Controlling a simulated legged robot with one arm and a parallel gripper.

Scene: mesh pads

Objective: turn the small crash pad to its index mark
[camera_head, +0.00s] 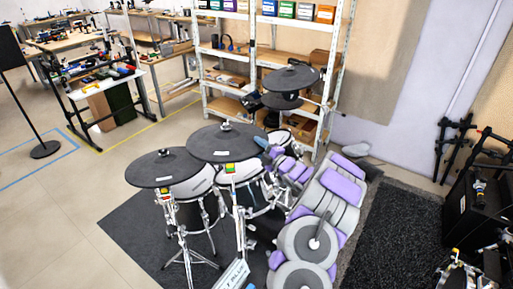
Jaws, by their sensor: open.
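Two dark cymbal pads show at the front of a drum kit: a left one (150,170) and a middle one (215,146). I cannot tell for sure which is the small crash pad. No index mark can be read clearly. My grey and purple arm reaches in from the bottom right. My gripper (264,143) is open, by the right edge of the middle pad. Whether it touches the rim is too small to tell.
Two more dark pads, an upper one (291,77) and a lower one (281,101), stand behind. Drums and chrome stands crowd below the front pads. A shelf rack (200,60) stands at the back. The floor (60,215) at left is clear.

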